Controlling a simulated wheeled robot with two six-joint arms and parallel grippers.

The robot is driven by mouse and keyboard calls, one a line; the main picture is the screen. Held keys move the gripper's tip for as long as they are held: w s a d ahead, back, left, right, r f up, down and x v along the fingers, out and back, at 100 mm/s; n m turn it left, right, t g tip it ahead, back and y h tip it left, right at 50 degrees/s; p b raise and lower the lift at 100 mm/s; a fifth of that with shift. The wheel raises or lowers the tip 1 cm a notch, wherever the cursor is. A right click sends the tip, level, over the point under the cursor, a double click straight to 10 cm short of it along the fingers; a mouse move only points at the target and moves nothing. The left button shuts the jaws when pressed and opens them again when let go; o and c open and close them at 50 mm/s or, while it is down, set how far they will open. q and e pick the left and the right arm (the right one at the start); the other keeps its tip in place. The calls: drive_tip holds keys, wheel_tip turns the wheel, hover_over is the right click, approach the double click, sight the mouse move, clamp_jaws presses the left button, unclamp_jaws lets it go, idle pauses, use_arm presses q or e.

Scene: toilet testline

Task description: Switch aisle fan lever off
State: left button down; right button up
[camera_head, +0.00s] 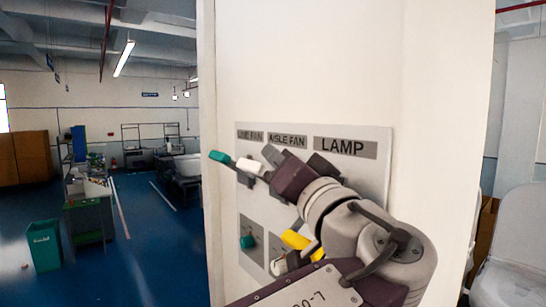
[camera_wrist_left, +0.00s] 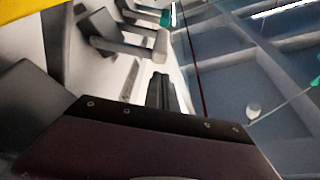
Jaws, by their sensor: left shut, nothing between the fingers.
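The grey switch panel (camera_head: 377,178) is on a pale column, with labels for line fan, aisle fan and lamp along its top. A teal-tipped lever (camera_head: 219,157) sticks out at the left, and a white-tipped lever (camera_head: 250,166) is beside it, below the fan labels. My left gripper (camera_head: 272,154) is shut and empty, just below the aisle fan label and right of the white tip. Whether it touches that lever I cannot tell. The fingers also show in the left wrist view (camera_wrist_left: 160,92), near a grey lever (camera_wrist_left: 128,45) and a teal tip (camera_wrist_left: 166,18).
Lower on the panel are a teal knob (camera_head: 247,242) and a yellow handle (camera_head: 296,240), partly behind my left arm. A teal bin (camera_head: 44,246) and workbenches stand far left on open blue floor. A white toilet (camera_head: 512,240) is at the right.

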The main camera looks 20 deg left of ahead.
use_arm(q)
drive_tip(key=shift+a+f, duration=0.35)
drive_tip(key=shift+f, duration=0.05)
drive_tip(key=n+b, duration=0.1)
drive_tip(key=b, duration=0.1)
drive_tip(key=n+b, duration=0.1)
drive_tip(key=shift+s+a+f+y+b, duration=0.1)
drive_tip(key=shift+s+f+y+b, duration=0.2)
drive_tip(key=shift+s+f+b, duration=0.1)
